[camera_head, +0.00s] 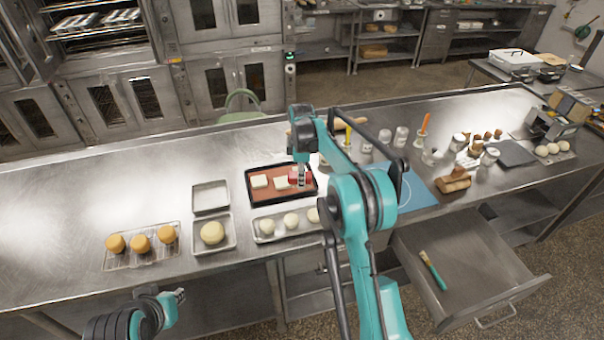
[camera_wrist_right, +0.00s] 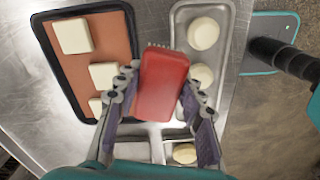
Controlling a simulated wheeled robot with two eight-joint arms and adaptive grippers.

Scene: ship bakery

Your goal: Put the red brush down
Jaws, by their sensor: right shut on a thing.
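The red brush (camera_wrist_right: 162,85) is gripped between the two fingers of my right gripper (camera_wrist_right: 160,105), its pale bristles showing at the far end in the wrist view. In the head view my right gripper (camera_head: 301,180) is above the right side of the black tray (camera_head: 252,196), and a bit of the red brush (camera_head: 293,176) shows beside it. In the wrist view the brush appears over the strip between the black tray and the long metal tray; I cannot tell its height. My left gripper (camera_head: 174,300) is at the bottom left, off the counter's front edge; its opening is unclear.
The black tray holds white squares on a brown mat. The long metal tray (camera_head: 262,238) holds dough balls. Small pans (camera_head: 209,186) and a bun rack (camera_head: 122,268) stand left. A blue mat (camera_head: 420,195) is right. A drawer (camera_head: 480,265) stands open with a teal-handled brush (camera_head: 432,270).

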